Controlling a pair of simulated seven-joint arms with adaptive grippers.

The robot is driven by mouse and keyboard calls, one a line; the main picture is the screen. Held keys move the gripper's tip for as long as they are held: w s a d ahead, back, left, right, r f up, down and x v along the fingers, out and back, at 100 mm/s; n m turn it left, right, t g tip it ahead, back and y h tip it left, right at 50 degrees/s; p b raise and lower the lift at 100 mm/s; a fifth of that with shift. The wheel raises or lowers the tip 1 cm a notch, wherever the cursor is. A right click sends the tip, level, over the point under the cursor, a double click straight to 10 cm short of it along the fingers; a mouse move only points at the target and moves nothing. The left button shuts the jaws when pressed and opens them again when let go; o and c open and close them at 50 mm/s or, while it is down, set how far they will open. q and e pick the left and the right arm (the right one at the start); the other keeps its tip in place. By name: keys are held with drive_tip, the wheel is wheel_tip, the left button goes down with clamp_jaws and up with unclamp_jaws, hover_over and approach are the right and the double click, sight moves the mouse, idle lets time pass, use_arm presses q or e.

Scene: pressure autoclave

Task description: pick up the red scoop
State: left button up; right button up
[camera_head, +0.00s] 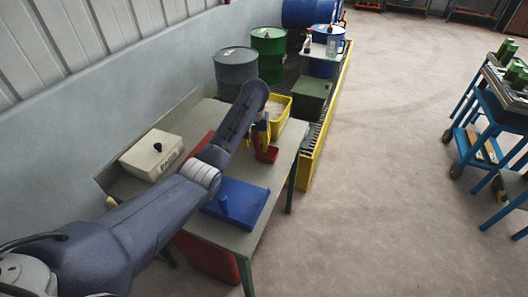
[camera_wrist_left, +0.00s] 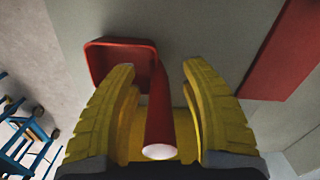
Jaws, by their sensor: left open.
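The red scoop (camera_head: 267,154) is at the right edge of the grey table, partly hidden by my left arm and gripper. In the left wrist view, the scoop's square pan (camera_wrist_left: 98,58) lies at upper left and its handle (camera_wrist_left: 160,118) points toward the camera. My left gripper (camera_head: 262,128) has yellow fingers and is open. In the left wrist view, the fingers (camera_wrist_left: 159,76) stand on either side of the handle, with a gap showing on both sides. My right gripper is not in view.
On the table (camera_head: 257,230) are a blue tray-like item (camera_head: 245,199), a pale box with a black knob (camera_head: 142,157) and a yellow bin (camera_head: 293,111). Grey and green drums (camera_head: 268,45) stand beyond. Open floor lies to the right, with blue carts (camera_head: 482,150) farther off.

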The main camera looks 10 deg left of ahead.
use_arm(q)
drive_tip(key=shift+c, duration=0.3)
clamp_jaws()
drive_tip(key=shift+r, duration=0.15)
idle(0.3)
